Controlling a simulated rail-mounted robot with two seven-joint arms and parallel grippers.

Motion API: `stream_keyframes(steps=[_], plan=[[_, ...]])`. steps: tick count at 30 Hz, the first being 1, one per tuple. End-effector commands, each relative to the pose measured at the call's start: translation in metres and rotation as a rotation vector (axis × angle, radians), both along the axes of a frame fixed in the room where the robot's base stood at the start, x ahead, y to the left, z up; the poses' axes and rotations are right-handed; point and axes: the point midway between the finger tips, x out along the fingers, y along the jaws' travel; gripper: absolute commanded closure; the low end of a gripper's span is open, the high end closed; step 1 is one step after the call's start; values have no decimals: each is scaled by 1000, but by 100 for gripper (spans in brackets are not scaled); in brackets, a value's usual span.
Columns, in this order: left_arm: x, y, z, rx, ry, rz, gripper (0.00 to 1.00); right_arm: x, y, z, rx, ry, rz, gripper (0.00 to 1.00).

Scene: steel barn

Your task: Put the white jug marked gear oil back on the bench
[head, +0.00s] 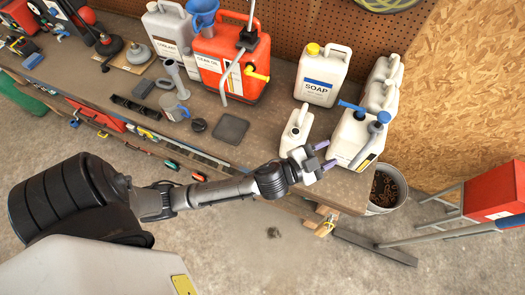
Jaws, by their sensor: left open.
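My left gripper (326,155) is open and empty, its purple fingertips pointing right over the bench's front edge. Just beyond them a white jug (352,138) with a blue top, a grey spout and a yellow-black label stands on the right end of the bench (262,118); I cannot read its label. I cannot tell whether the fingers touch it. A smaller white jug (295,131) stands just left of it, behind the gripper. A red-orange jug (228,62) further left has a label that seems to read gear oil, small and hard to read. My right gripper is not in view.
A white jug marked soap (320,76) stands behind, with more white jugs (384,70) at the right. A bucket (386,192) and a red box (492,190) are right of the bench.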

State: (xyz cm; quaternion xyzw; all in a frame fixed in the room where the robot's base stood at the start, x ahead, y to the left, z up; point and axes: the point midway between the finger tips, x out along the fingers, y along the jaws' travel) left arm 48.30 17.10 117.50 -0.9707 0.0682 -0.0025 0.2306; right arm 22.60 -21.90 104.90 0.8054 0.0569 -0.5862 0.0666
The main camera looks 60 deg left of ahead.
Motion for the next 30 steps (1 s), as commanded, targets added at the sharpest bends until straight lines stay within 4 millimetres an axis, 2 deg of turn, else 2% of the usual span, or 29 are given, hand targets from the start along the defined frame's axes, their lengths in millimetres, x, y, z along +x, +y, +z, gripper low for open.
stream_keyframes(steps=[1,3,7,12,15,18,21,30], plan=[[-22,13,-22,-46,136,78,54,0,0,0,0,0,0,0],[-53,28,-50,-90,325,169,54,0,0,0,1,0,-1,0],[-119,44,-92,-142,661,268,54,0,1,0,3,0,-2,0],[-197,48,-119,-173,1000,302,54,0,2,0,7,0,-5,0],[-228,48,-124,-180,1127,299,54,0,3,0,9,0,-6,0],[-248,47,-126,-183,1204,294,54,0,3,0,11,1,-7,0],[-256,47,-126,-183,1240,290,54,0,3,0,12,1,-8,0],[-258,47,-126,-183,1246,288,54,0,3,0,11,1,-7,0]])
